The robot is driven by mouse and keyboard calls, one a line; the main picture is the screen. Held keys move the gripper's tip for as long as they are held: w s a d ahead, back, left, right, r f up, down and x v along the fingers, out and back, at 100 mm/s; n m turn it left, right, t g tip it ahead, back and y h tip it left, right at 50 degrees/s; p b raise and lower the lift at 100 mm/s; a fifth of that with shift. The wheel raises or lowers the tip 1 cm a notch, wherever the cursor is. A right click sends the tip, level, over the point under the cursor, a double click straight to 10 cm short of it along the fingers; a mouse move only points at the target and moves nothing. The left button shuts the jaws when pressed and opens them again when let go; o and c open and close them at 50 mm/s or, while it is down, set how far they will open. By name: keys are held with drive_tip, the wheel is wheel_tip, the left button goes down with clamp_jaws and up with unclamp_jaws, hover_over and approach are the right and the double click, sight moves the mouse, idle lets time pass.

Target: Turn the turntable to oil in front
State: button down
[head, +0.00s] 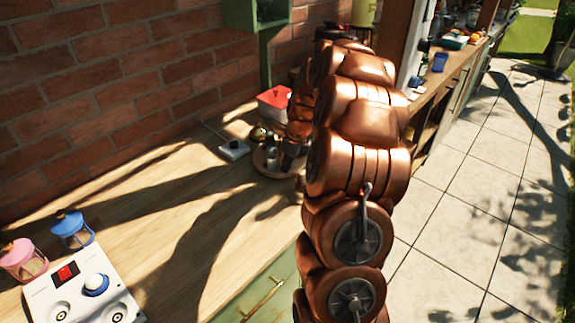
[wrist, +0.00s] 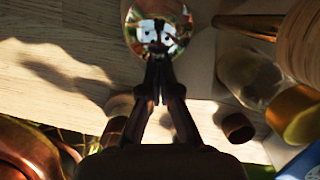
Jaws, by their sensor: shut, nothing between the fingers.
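The turntable (head: 262,168) is a round wooden tray on the counter in the head view, partly hidden behind my copper arm. Small metal and brass-coloured containers stand on it; I cannot tell which is the oil. In the wrist view my gripper (wrist: 158,88) is shut and empty, its dark fingertips together just below a shiny, mirror-like round object (wrist: 158,25). I cannot tell whether they touch it. A clear glass jar (wrist: 248,75) and a gold-coloured lid or container (wrist: 292,106) are to the right of the fingers.
A red-topped white container (head: 275,103) stands behind the turntable, and a small white box (head: 234,149) lies left of it. A white control panel (head: 84,292), a pink lantern (head: 22,259) and a blue lantern (head: 72,230) are at lower left. The counter's middle is clear.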

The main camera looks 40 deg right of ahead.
sight(268, 164)
drive_tip(key=shift+a, duration=0.15)
drive_tip(key=shift+w+a+m+h+p, duration=0.25)
drive_tip(key=shift+a+m+p, duration=0.1)
drive_tip(key=shift+m, duration=0.4)
drive_tip(key=shift+w+a+m+h+p, duration=0.2)
drive_tip(key=shift+a+m, duration=0.15)
drive_tip(key=shift+m, duration=0.4)
drive_tip(key=shift+w+a+m+h+p, duration=0.15)
drive_tip(key=shift+w+a+m+p, duration=0.2)
drive_tip(key=shift+m, duration=0.25)
drive_tip(key=shift+w+a+m+h+p, duration=0.1)
drive_tip(key=shift+w+a+m+p, duration=0.2)
drive_tip(key=shift+m, duration=0.3)
drive_tip(key=shift+w+a+p, duration=0.3)
drive_tip(key=shift+w+p, duration=0.2)
drive_tip(key=shift+p, duration=0.05)
drive_tip(key=shift+w+a+p, duration=0.25)
drive_tip(key=shift+w+p, duration=0.2)
drive_tip(key=shift+p, duration=0.05)
drive_tip(key=shift+w+a, duration=0.1)
drive_tip(key=shift+w, duration=0.2)
drive_tip(key=shift+s+a, duration=0.1)
drive_tip(key=shift+s, duration=0.05)
